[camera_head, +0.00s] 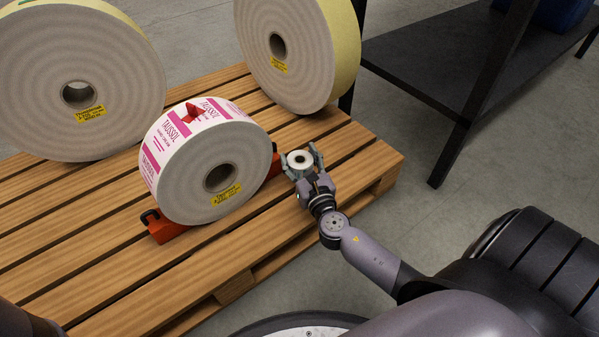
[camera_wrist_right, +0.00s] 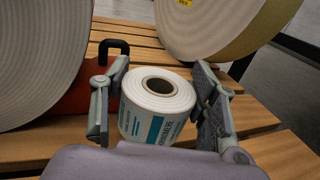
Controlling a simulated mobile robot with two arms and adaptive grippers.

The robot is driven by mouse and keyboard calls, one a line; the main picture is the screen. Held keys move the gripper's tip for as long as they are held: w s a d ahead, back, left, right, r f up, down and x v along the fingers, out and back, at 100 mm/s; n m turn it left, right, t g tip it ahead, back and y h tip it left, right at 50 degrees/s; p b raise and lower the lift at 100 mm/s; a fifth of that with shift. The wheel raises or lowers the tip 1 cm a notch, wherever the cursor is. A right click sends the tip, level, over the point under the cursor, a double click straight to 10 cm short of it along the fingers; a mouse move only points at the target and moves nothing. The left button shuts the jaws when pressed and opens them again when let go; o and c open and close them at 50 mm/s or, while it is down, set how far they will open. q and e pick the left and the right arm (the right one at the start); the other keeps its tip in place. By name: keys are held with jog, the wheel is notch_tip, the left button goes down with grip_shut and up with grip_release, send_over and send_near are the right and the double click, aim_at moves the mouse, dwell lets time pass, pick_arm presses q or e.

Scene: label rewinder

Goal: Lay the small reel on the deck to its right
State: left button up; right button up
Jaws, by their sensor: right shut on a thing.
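The small reel (camera_head: 300,160) is white with a dark core hole, its flat face turned up. In the right wrist view the small reel (camera_wrist_right: 157,105) shows a blue and white printed label on its side. My right gripper (camera_head: 302,157) is shut on it, one finger on each side. The slatted wooden deck (camera_head: 345,147) lies under and around them. I cannot tell whether the reel touches the slats. My left gripper is not in view.
A large pink-and-white labelled reel (camera_head: 205,165) stands in a red cradle (camera_head: 168,228) left of my right gripper. Big plain reels stand behind it, at left (camera_head: 80,50) and centre (camera_head: 285,62). Bare slats lie right of my gripper. A black metal table (camera_head: 440,60) stands beyond.

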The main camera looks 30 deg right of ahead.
aim_at(300, 168)
jog(key=shift+f+b, duration=1.35)
jog(key=shift+f, duration=0.5)
jog(key=shift+f, duration=0.1)
jog(key=shift+f, duration=0.15)
jog(key=o, duration=1.2)
jog(key=shift+o, duration=0.2)
